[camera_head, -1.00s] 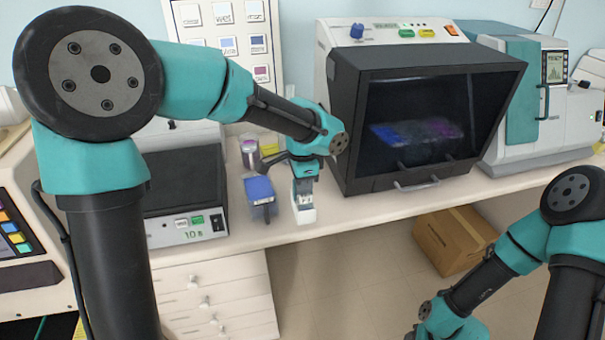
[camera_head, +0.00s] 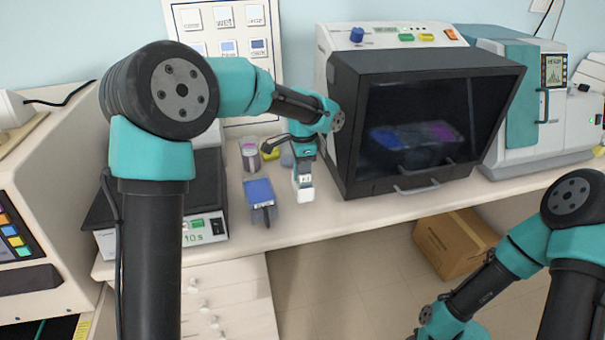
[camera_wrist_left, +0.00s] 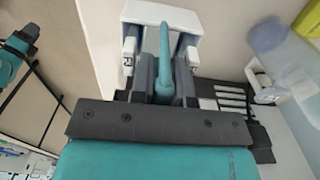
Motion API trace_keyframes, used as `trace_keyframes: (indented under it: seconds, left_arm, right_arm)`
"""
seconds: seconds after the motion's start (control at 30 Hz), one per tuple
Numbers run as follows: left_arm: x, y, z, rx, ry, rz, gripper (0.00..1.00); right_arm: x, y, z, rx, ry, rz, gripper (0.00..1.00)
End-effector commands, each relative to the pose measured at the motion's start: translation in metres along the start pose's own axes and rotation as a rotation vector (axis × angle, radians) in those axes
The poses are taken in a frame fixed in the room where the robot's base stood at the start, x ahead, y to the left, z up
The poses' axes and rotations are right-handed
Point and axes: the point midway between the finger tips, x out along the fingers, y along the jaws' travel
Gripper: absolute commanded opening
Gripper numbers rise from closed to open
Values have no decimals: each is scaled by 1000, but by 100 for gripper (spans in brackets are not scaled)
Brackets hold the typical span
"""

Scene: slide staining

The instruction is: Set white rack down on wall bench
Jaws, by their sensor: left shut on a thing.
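The white rack (camera_head: 303,193) hangs under my left gripper (camera_head: 304,176) at the front part of the pale wall bench (camera_head: 345,209). My left gripper is shut on it. In the left wrist view the white rack (camera_wrist_left: 150,12) shows as a white frame beyond the fingers (camera_wrist_left: 163,85) of this gripper. The rack looks upright. I cannot tell whether its foot touches the bench or is slightly above it. My right arm comes in at the lower right of the head view, and its gripper is out of the picture.
A blue-topped container (camera_head: 260,193) stands just left of the rack. A dark-fronted cabinet (camera_head: 420,120) stands close on the right, a dark hotplate (camera_head: 192,185) on the left. Bare bench lies right of the rack.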

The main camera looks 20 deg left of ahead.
Motion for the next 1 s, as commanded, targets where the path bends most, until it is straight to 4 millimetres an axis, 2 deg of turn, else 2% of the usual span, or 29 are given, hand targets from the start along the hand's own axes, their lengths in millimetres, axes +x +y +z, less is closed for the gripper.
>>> trace_keyframes:
  seconds: [0.2,0.3,0.7,0.73,1.0]
  left_arm:
    - [27,-1,0,1,0,1,0]
    - [35,-1,0,0,1,1,0]
    - [38,-2,0,0,2,-1,0]
    - [39,-2,0,0,2,0,17]
    - [38,-1,0,0,2,-1,42]
  right_arm:
    - [0,0,0,0,0,0,43]
    - [0,0,0,0,0,0,43]
    - [0,0,0,0,0,0,43]
    - [0,0,0,0,0,0,43]
    - [0,0,0,0,0,0,43]
